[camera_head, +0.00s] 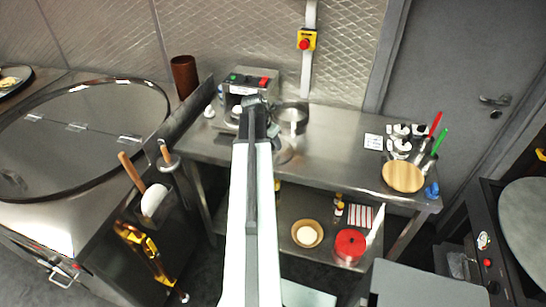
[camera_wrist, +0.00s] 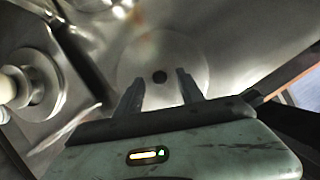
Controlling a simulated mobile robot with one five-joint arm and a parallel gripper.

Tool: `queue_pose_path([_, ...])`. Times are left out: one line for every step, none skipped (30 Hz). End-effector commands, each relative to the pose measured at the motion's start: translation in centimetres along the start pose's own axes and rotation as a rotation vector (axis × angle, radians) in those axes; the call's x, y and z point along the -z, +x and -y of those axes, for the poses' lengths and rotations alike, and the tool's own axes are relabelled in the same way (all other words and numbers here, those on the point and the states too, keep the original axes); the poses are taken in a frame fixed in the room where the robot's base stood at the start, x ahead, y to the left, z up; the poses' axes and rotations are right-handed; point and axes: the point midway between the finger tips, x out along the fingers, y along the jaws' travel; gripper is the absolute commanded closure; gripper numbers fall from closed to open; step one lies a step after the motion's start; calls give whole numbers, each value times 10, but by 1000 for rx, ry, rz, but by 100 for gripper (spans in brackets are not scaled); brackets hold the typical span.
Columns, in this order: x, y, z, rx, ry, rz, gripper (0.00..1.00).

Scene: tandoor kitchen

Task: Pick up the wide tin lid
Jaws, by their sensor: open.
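The wide tin lid appears to be the flat, pale round disc in the wrist view (camera_wrist: 190,58), with a small dark knob at its middle. In the head view, a round metal edge on the steel table (camera_head: 285,152) seems to be the same lid, mostly hidden behind my arm. My gripper (camera_wrist: 160,92) is open and empty. Its two fingers point toward the lid, and the knob shows between and just beyond their tips. I cannot tell the remaining height above the lid. In the head view my arm hides the fingers.
A grey control box (camera_head: 250,83) and a round metal vessel (camera_head: 291,118) stand behind. A pale round-flanged object (camera_wrist: 38,85) is left in the wrist view. Jars and a wooden disc (camera_head: 403,177) stand at the table's right. The table's middle (camera_head: 335,150) is clear.

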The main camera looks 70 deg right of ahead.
Motion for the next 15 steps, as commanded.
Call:
queue_pose_path([2, 15, -1, 0, 0, 0, 55])
queue_pose_path([2, 16, -1, 0, 0, 0, 55])
queue_pose_path([1, 17, -1, 0, 0, 0, 55])
queue_pose_path([1, 16, -1, 0, 0, 0, 55])
queue_pose_path([0, 15, -1, -1, 0, 0, 55])
queue_pose_path([0, 13, -1, 0, -1, 0, 55])
queue_pose_path([0, 13, -1, 0, -1, 0, 55])
queue_pose_path([0, 13, -1, 0, -1, 0, 55])
queue_pose_path([0, 13, -1, 0, -1, 0, 60])
queue_pose_path([0, 13, -1, 0, -1, 0, 69])
queue_pose_path([0, 13, -1, 0, -1, 0, 77])
queue_pose_path([0, 13, -1, 0, -1, 0, 88])
queue_pose_path([0, 13, -1, 0, -1, 0, 97])
queue_pose_path([0, 13, -1, 0, -1, 0, 100])
queue_pose_path([0, 13, -1, 0, -1, 0, 100])
